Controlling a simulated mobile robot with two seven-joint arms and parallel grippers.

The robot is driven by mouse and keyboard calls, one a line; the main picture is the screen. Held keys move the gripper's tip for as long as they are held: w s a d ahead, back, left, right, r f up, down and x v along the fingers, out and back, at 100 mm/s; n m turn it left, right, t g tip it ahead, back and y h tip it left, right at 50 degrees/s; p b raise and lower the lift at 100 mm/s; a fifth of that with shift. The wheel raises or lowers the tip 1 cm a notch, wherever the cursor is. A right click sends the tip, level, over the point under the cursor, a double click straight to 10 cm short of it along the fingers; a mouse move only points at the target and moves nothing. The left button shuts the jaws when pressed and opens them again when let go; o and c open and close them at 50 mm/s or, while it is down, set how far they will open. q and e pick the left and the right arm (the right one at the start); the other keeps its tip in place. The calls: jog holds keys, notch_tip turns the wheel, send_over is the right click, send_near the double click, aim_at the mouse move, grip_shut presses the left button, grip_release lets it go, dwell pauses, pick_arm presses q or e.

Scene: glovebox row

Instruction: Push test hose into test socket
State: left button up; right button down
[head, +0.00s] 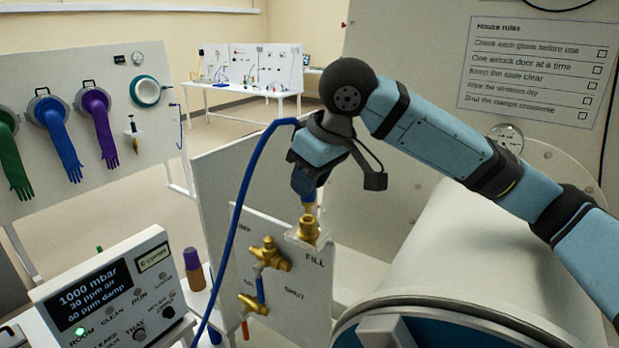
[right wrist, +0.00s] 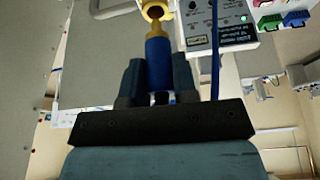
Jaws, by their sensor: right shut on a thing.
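My right gripper (head: 307,184) points down, shut on the blue end of the test hose, above the panel marked FILL. The blue hose end also shows between the fingers in the right wrist view (right wrist: 158,52). Its narrow brass tip (head: 308,207) points down at the brass test socket (head: 308,230) and lines up with it. In the right wrist view the tip meets the ring of the socket (right wrist: 153,9). I cannot tell how deep the tip sits. The blue hose (head: 245,195) loops left and down to the front. My left gripper is not in view.
Brass valves (head: 269,254) stick out of the panel (head: 305,285) left of the socket. A display box (head: 105,295) stands at lower left. A large pale cylinder (head: 465,235) is at right. Gloves hang on a board (head: 120,65) behind.

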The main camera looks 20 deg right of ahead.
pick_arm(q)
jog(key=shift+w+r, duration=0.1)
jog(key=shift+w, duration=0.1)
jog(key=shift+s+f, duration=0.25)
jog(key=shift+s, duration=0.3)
pick_arm(e)
jog(key=shift+f, duration=0.7)
